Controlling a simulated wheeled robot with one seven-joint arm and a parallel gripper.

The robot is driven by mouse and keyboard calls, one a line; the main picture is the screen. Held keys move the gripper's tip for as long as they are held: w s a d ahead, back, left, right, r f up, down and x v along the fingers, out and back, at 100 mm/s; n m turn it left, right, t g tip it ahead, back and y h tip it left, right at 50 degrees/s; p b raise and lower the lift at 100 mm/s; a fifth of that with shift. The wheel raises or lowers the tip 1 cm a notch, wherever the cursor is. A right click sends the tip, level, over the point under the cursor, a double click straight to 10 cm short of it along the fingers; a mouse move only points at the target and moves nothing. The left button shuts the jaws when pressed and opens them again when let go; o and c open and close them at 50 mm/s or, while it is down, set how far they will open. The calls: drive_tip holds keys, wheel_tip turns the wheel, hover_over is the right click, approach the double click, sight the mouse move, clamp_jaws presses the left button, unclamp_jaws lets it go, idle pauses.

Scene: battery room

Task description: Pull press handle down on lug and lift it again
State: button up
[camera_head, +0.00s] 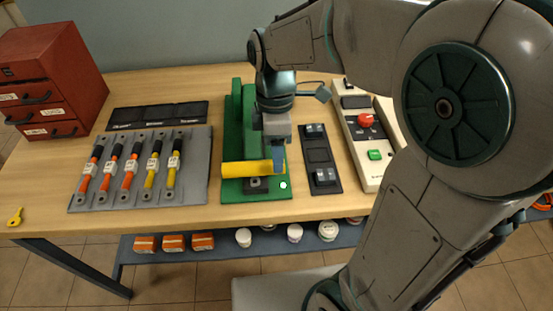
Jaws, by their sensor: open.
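The green press (235,120) stands on the workbench, left of the picture's middle. Its yellow handle (245,169) lies crosswise near the front of the press, low over its base. My gripper (278,163) points down at the handle's right end, its jaws open; a finger shows in front of the bar. I cannot tell whether the fingers touch it. A dark block (255,184) shows on the base just in front of the handle. I cannot make out a lug in the press; the handle and my gripper cover part of that area.
A grey board (198,185) with several orange and yellow cables lies left of the press. A black tray (320,157) and a control box (357,140) with red knob and green button stand close on the right. A red drawer cabinet (60,70) is at the far left.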

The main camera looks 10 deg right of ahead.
drive_tip(key=shift+s+f, duration=0.15)
drive_tip(key=shift+f, duration=0.55)
drive_tip(key=shift+s+f, duration=0.15)
drive_tip(key=shift+f, duration=0.55)
